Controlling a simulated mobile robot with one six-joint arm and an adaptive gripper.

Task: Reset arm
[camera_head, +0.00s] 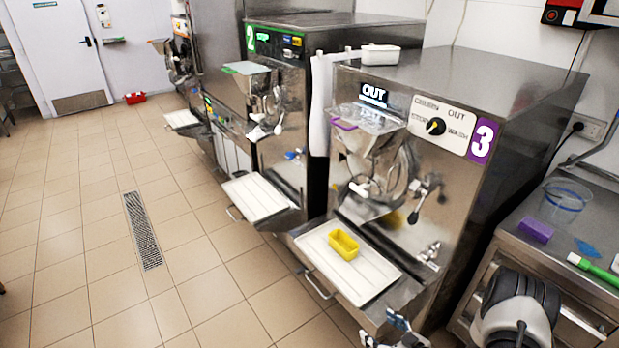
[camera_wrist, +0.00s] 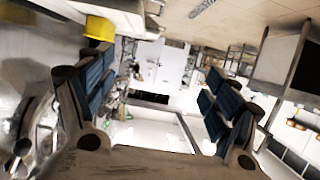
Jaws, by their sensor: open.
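My gripper (camera_wrist: 158,105) is open in the wrist view, its two dark padded fingers wide apart with nothing held between them. In the head view part of my gripper (camera_head: 398,331) shows at the bottom edge, in front of and below the tray of machine 3; the rest is cut off. My arm (camera_head: 515,312) shows at the bottom right, close to the side table. A yellow tub (camera_head: 343,244) sits on the white tray (camera_head: 372,283) of machine 3 (camera_head: 500,110). In the wrist view the yellow tub (camera_wrist: 99,28) is beyond the left finger.
The side table (camera_head: 535,210) at right holds a clear round container (camera_head: 565,200), a purple block (camera_head: 536,230) and a green-handled tool (camera_head: 592,268). Machine 2 (camera_head: 330,40) stands beyond machine 3 with its tray (camera_head: 258,198) out. The tiled floor (camera_head: 90,235) at left is clear.

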